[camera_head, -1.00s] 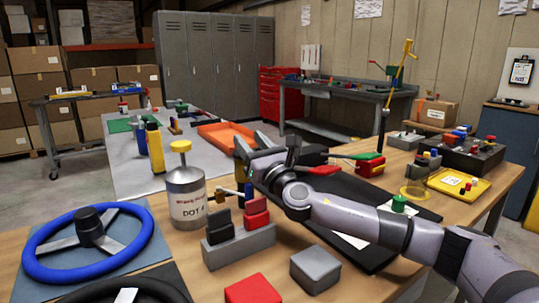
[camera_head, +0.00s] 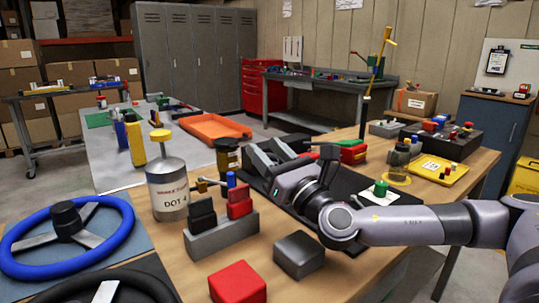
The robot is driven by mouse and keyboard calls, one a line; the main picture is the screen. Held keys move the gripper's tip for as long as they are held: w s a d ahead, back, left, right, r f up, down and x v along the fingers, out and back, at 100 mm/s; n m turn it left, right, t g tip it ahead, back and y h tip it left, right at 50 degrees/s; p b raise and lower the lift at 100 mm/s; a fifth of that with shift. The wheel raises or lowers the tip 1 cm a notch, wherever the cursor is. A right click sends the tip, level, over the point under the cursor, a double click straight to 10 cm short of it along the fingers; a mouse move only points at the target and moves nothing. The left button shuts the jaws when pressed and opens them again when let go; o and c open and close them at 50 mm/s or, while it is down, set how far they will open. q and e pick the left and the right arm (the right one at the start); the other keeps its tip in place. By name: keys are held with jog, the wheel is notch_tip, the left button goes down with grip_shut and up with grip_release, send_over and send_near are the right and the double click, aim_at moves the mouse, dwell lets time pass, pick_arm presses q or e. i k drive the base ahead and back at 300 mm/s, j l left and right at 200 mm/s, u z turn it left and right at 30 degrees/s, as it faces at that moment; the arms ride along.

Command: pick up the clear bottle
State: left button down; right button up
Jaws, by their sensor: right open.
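A grey bottle (camera_head: 168,190) with a yellow cap and a "DOT 4" label stands upright on the wooden bench, left of centre; it looks only faintly see-through, so I cannot tell for sure that it is the clear bottle. A dark jar (camera_head: 228,157) with a yellowish label stands behind it to the right. My right gripper (camera_head: 265,153) is open, its two dark fingers pointing away to the left, just right of the dark jar. Nothing shows between its fingers. It is apart from the grey bottle. My left gripper is not in view.
A grey block with black and red pieces (camera_head: 222,235) stands in front of the bottle. A red box (camera_head: 237,284) and a grey box (camera_head: 299,255) are nearer. A blue steering wheel (camera_head: 118,243) lies left. A yellow tray (camera_head: 440,171) is right.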

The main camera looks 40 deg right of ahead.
aim_at(401, 155)
jog(key=k+j, duration=0.1)
jog(key=k, duration=0.9)
